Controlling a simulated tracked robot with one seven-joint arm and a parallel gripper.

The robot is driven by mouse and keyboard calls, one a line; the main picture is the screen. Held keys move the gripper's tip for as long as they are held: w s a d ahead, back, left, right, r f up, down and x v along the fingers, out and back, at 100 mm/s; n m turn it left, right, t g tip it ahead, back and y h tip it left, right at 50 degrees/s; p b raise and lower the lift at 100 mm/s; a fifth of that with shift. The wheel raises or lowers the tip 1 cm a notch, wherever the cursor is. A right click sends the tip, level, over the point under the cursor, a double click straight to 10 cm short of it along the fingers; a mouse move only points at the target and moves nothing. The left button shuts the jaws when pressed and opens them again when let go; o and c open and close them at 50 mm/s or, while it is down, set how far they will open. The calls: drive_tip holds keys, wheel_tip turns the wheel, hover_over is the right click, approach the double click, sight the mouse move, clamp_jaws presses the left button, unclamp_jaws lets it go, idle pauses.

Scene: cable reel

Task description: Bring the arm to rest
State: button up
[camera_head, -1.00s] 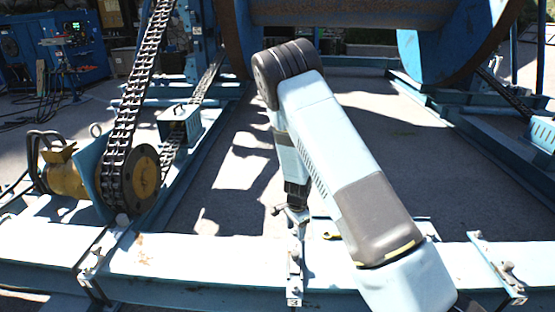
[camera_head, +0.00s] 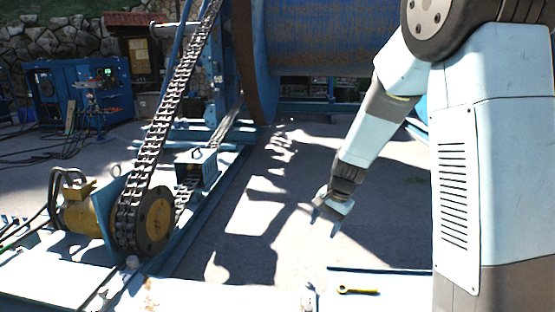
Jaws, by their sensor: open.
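My arm, pale blue and dark grey, fills the right of the head view and bends down from the upper right. My gripper (camera_head: 328,221) hangs at its lower end, pointing down in front of the shaded floor. Its two fingers are apart with nothing seen between them. The gripper is above and left of a small yellow tool (camera_head: 357,290), with clear space between them. The tool lies near the bottom of the view, on or close to the pale front beam (camera_head: 230,297).
A large blue cable reel (camera_head: 325,40) stands behind the arm. A heavy chain (camera_head: 165,130) runs up at left from a yellow sprocket (camera_head: 157,220) beside a yellow motor (camera_head: 80,215). A blue cabinet (camera_head: 78,88) stands at back left. The floor (camera_head: 260,215) inside the frame is open.

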drive_tip(key=s+d+r+n+t, duration=0.2)
drive_tip(key=s+d+r+n, duration=0.25)
drive_tip(key=s+r, duration=0.9)
drive_tip(key=s+d+r+n+t+h, duration=0.1)
drive_tip(key=s+d+r, duration=0.1)
drive_tip(key=s, duration=0.4)
drive_tip(key=s+d+r+n+h, duration=0.1)
drive_tip(key=s+d+r, duration=0.2)
drive_tip(key=s, duration=0.4)
drive_tip(key=shift+s+r+n+t+h, duration=0.15)
drive_tip(key=shift+r+n+t+h, duration=0.2)
drive_tip(key=shift+r, duration=0.5)
